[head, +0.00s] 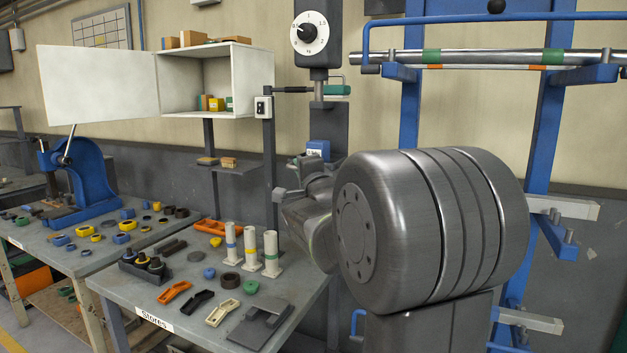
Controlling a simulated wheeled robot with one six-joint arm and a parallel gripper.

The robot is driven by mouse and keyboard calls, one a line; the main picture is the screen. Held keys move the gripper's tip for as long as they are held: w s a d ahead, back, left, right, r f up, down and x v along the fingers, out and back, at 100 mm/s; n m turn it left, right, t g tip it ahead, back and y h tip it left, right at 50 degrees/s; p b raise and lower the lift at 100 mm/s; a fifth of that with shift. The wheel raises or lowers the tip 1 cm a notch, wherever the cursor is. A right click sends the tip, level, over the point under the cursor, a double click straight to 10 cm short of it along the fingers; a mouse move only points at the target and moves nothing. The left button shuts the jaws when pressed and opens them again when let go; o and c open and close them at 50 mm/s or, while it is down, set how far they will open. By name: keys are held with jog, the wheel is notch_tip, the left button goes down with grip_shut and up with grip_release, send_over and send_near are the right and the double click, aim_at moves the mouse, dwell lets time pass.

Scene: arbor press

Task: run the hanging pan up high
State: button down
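A dial gauge (309,33) with a white face and a dark pointer sits in a dark housing on a grey upright at top centre. Below it are a small metal stem and a green block (336,90). A blue labelled block (318,150) shows lower on the same upright. I cannot make out a hanging pan for certain; my arm covers the area below and right of the blue block. Part of my gripper (290,192) shows at the left end of my arm, in front of the upright. Its fingers are not clear, and I see nothing held.
A Stores bench (110,277) at lower left holds white posts (250,248), clips and rings. A white open cabinet (203,82) hangs behind. A blue press (90,178) stands far left. A blue frame (546,120) with a banded steel bar (490,57) stands right.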

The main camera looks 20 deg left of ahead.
jog(key=shift+r, duration=0.35)
jog(key=c, duration=1.5)
grip_release()
jog(key=shift+f, duration=0.1)
jog(key=b+v, duration=0.3)
jog(key=v, duration=1)
jog(key=shift+s+d, duration=0.3)
jog(key=shift+p+x, duration=1.5)
jog(key=shift+x, duration=5.45)
